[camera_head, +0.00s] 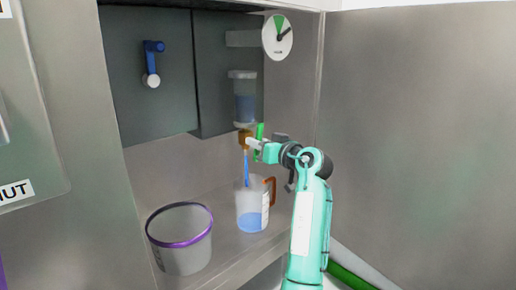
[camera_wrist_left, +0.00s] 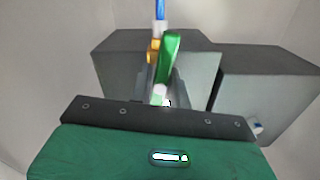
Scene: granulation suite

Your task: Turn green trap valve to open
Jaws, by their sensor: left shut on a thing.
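The green valve handle (camera_head: 260,131) stands nearly upright beside the brass valve body (camera_head: 244,137), under a clear trap (camera_head: 245,105) holding blue liquid. A blue stream (camera_head: 246,168) runs from the valve down into a clear jug (camera_head: 252,208) with blue liquid in it. My left gripper (camera_head: 255,145) is shut on the green handle. In the left wrist view the green handle (camera_wrist_left: 169,56) rises from between my fingers (camera_wrist_left: 161,92), with the brass body (camera_wrist_left: 153,50) just left of it. The handle's lower part is hidden by the fingers. My right gripper is not in view.
A round gauge (camera_head: 277,37) with a green sector is above the trap. A blue lever (camera_head: 152,62) is on the grey cabinet at left. A purple-rimmed bucket (camera_head: 181,240) stands on the shelf left of the jug. A steel wall (camera_head: 420,140) is at right.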

